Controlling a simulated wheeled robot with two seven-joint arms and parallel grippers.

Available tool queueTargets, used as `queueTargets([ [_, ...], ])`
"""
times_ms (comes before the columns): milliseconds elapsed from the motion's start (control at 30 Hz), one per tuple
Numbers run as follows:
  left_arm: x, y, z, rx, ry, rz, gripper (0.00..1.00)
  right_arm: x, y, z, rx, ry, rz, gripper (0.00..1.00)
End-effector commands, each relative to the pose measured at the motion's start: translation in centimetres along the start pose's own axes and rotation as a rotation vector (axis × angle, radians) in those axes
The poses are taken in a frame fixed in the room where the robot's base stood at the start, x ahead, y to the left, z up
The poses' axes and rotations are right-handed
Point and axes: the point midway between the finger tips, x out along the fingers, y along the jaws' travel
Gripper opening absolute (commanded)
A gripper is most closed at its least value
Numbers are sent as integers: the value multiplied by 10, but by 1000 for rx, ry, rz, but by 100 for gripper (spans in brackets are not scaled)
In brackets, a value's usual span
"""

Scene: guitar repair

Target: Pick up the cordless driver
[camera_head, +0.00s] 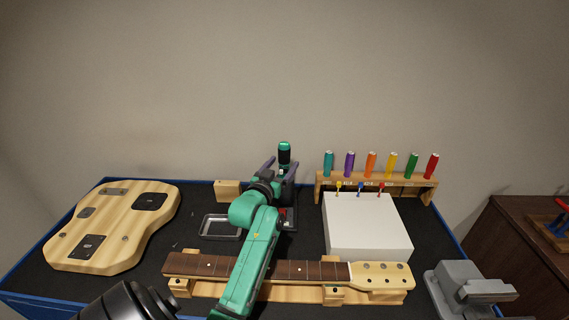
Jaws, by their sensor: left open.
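The cordless driver (284,153), black with a teal top, stands upright at the back middle of the bench. Its lower part is hidden behind my left gripper and the dark stand there. In the picture the fingers lie on either side of the driver. I cannot tell whether they touch it. My right gripper is not in view.
A guitar body (110,228) lies at left, and a neck (300,270) lies across wooden supports in front. A metal tray (216,236) and wood block (228,190) are left of the gripper. A white box (365,230), screwdriver rack (380,187) and grey vise (468,288) are right.

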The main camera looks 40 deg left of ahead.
Motion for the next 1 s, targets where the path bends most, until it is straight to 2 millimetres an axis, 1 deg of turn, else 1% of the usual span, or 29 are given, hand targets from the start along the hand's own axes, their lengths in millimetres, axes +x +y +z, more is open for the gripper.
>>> queueTargets([
  [133,17,-1,-2,0,0,0,81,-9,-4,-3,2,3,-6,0],
  [233,35,-2,0,0,-1,0,81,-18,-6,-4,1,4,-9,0],
  [333,50,-2,2,1,0,0,81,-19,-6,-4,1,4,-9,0],
  [433,56,-2,4,0,1,0,81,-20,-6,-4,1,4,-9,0],
  [600,56,-2,5,0,1,0,81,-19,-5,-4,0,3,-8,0],
  [667,56,-2,5,0,1,0,58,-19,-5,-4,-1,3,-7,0],
  [700,56,-2,5,0,0,0,43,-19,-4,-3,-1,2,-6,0],
  [767,56,-2,5,0,0,0,20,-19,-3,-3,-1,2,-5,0],
  [800,56,-2,5,0,0,0,5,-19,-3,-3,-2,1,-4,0],
  [833,56,-2,5,0,0,0,0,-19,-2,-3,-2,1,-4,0],
  [1000,56,-2,4,0,3,0,0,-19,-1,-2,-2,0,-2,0],
])
